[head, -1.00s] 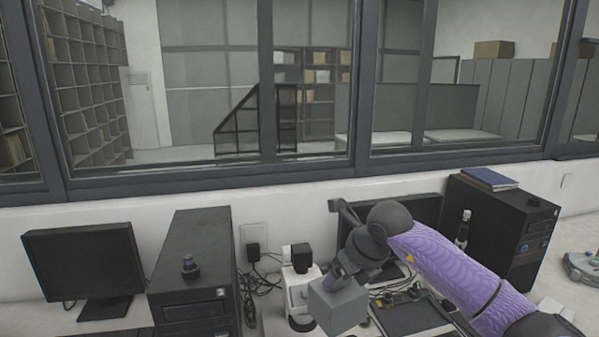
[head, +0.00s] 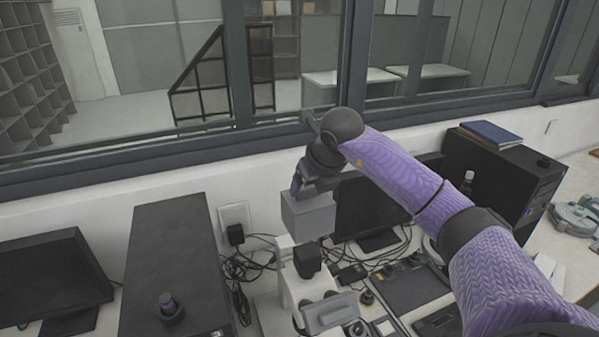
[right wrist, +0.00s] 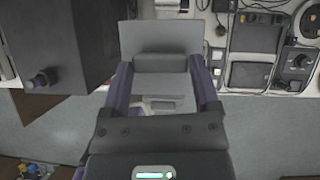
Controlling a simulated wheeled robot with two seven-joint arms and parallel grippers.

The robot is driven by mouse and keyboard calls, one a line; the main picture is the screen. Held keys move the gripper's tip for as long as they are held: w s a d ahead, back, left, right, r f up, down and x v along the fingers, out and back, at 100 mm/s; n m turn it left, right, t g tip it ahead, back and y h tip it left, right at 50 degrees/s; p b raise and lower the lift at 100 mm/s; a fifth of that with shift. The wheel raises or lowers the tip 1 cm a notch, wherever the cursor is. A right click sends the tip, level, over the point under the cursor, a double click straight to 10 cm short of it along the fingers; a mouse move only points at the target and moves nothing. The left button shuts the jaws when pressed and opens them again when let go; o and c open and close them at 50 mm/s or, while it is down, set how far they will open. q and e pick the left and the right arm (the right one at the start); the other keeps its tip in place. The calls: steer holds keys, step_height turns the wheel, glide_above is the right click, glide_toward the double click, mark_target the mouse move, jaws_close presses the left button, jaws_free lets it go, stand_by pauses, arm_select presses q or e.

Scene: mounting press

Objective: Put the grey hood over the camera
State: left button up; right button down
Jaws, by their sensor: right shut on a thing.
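The grey hood (head: 309,217) is a box-shaped cover, held roughly upright in the air by my right gripper (head: 299,187). In the right wrist view, the fingers (right wrist: 160,64) are shut on a grey grip part of the hood (right wrist: 160,37). The camera (head: 307,260) is a small black block on top of the white microscope (head: 290,285). In the head view the hood appears just above the camera, apart from it, and the camera's top is uncovered. The hood's depth relative to the camera is hard to tell. My left gripper is not in view.
A black computer tower (head: 172,262) with a small knob-like item (head: 169,306) on top stands left of the microscope. A monitor (head: 372,210) stands behind right, near another tower (head: 500,178). Cables and dark equipment (head: 408,285) crowd the bench. The window wall is behind.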

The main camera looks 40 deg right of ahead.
steer(key=shift+s+f+b, duration=0.25)
steer(key=shift+f+b, duration=0.15)
steer(key=shift+f, duration=0.05)
arm_select(q)
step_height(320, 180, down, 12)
steer(key=b, duration=1)
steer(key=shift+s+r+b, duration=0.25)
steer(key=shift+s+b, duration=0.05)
arm_select(e)
step_height(320, 180, down, 13)
steer(key=shift+w+r, duration=0.1)
steer(key=shift+f+b, duration=0.5)
steer(key=shift+f, duration=0.05)
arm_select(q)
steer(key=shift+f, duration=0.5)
arm_select(e)
jaws_free()
steer(key=b+v, duration=0.1)
steer(key=v, duration=0.9)
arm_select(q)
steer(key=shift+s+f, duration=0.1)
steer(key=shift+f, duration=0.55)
